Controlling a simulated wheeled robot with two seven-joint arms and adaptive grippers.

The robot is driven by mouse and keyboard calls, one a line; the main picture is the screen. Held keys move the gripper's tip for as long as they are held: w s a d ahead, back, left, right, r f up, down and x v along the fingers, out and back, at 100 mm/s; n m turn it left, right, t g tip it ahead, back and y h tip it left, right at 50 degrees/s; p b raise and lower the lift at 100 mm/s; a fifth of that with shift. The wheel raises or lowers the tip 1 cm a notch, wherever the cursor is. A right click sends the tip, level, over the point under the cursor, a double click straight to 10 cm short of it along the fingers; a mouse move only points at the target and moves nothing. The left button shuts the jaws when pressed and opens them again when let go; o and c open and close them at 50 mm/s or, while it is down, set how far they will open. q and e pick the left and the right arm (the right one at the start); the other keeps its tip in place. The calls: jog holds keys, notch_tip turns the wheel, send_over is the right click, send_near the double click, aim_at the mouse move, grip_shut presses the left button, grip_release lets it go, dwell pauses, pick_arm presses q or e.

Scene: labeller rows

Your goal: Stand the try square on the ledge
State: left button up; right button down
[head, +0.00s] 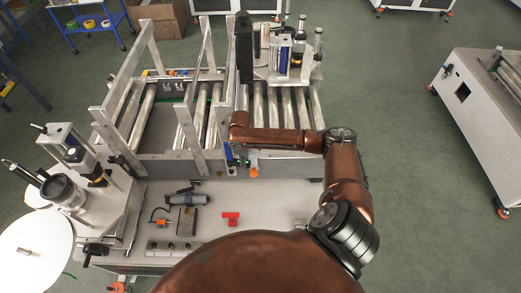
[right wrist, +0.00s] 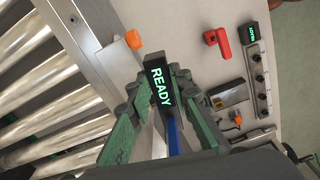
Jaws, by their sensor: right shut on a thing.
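My right gripper (right wrist: 161,82) is shut, its green fingers around a narrow thing with a blue strip, which I take to be the try square (right wrist: 173,138). Most of it is hidden by the fingers and by a black box marked READY (right wrist: 161,86) at the fingertips. In the head view the right gripper (head: 231,152) is small, beside the conveyor's front edge, with blue showing at it. A pale metal strip (head: 285,166) along the conveyor front may be the ledge; I cannot tell for sure. My left gripper is not in view.
A red piece (head: 231,218), a grey tool (head: 186,198) and a dark block (head: 186,222) lie on the pale deck in front. An orange knob (head: 254,172) is just right of the gripper. Metal uprights (head: 190,130) stand to its left. The deck right of the red piece is clear.

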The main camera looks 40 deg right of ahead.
pick_arm(q)
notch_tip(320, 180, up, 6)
jog(key=p, duration=0.4)
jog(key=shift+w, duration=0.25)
pick_arm(e)
jog(key=s+d+n, duration=0.2)
jog(key=s+d, duration=0.1)
jog(key=d, duration=0.3)
jog(key=shift+s+f, duration=0.2)
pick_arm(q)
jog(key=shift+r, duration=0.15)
pick_arm(e)
jog(key=shift+d, duration=0.1)
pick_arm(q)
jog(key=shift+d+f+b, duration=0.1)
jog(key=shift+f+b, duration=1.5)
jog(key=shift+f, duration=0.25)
pick_arm(e)
jog(key=shift+w+d+f, duration=0.35)
jog(key=shift+w+d, duration=0.05)
jog(key=shift+w, duration=0.55)
jog(key=shift+w+d+f, duration=0.3)
jog(key=shift+w+d, duration=0.1)
jog(key=shift+w, duration=0.5)
jog(key=shift+w+d+f, duration=0.35)
jog(key=shift+w+d, duration=0.05)
jog(key=shift+w, duration=0.55)
